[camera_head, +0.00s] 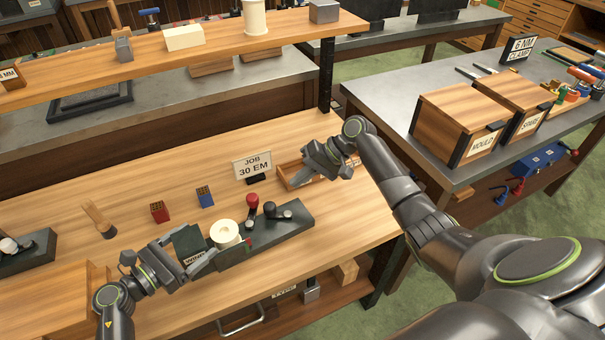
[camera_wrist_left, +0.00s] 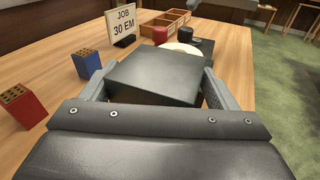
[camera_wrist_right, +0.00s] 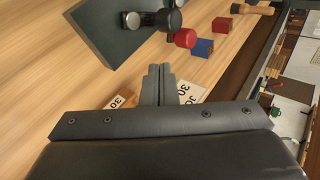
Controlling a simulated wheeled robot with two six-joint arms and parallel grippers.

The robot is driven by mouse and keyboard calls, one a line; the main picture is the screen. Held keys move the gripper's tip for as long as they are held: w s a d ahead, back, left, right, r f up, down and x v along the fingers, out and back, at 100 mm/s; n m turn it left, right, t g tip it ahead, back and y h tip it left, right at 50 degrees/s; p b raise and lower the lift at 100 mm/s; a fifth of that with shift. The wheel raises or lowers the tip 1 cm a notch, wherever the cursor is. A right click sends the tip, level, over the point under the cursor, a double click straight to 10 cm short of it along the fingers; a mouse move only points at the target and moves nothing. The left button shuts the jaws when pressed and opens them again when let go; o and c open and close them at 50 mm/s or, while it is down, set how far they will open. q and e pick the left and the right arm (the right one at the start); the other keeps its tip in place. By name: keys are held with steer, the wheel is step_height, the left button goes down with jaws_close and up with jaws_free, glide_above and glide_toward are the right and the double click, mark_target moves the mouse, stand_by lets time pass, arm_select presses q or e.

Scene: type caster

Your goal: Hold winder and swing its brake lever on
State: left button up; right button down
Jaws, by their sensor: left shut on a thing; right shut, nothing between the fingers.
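The winder has a long dark base (camera_head: 292,222) on the bench, with a cream spool (camera_head: 226,233) on it.
A red block (camera_head: 159,211) and a blue block (camera_head: 205,197) stand behind the winder. A job card (camera_head: 252,166) reads 30 EM, beside a shallow wooden tray (camera_head: 284,173). A wooden-handled tool (camera_head: 99,218) is at left. The bench's front right is clear.

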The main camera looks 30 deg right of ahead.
glide_toward(251, 212)
steer(key=shift+w+d+f, duration=0.25)
steer(key=shift+d+f, duration=0.35)
steer(key=shift+w+d+f, duration=0.3)
steer(key=shift+d+f, duration=0.3)
steer(key=a, duration=0.1)
steer(key=w+a, duration=0.1)
steer(key=a, duration=0.1)
steer(key=shift+a, duration=0.25)
steer(key=shift+w, duration=0.1)
steer(key=shift+w+a+n, duration=0.15)
steer(key=shift+n, duration=0.25)
